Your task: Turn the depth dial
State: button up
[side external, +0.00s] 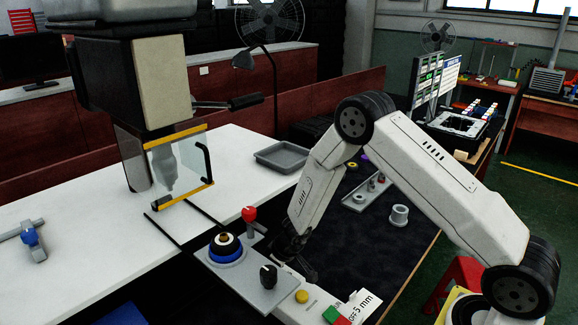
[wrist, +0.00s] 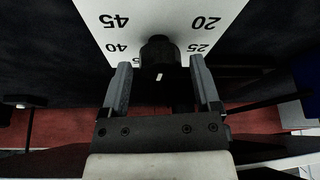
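In the wrist view, the black depth dial (wrist: 160,50) stands out from a white scale plate (wrist: 103,16) with the numbers 45, 40, 20 and 25, seen upside down. My gripper (wrist: 160,64) is open, with one finger left and one right of the dial's lower end. Gaps show on both sides, and I see no contact. In the side view, my gripper (side external: 302,268) is dark and small beside the control panel (side external: 234,276); its fingertips are hard to make out. I cannot tell the numbered plate in the side view.
The control panel carries a black knob (side external: 268,276), a blue-ringed knob (side external: 226,245) and a red-balled lever (side external: 249,214). A yellow button (side external: 301,297) and green and red buttons (side external: 333,316) stand near its front. A grey tray (side external: 282,157) lies behind.

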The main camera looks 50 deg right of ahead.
dwell(0.4)
jog(key=v, duration=0.7)
jog(key=shift+r, duration=0.3)
dwell(0.3)
jog(key=shift+s, duration=0.2)
jog(key=n, duration=0.2)
jog(key=d+n+y, duration=0.1)
jog(key=n, duration=0.1)
jog(key=w+n+g+y, duration=0.1)
jog(key=n, duration=0.1)
jog(key=shift+d, duration=0.35)
jog(key=shift+f, duration=0.15)
jog(key=shift+x, duration=3.8)
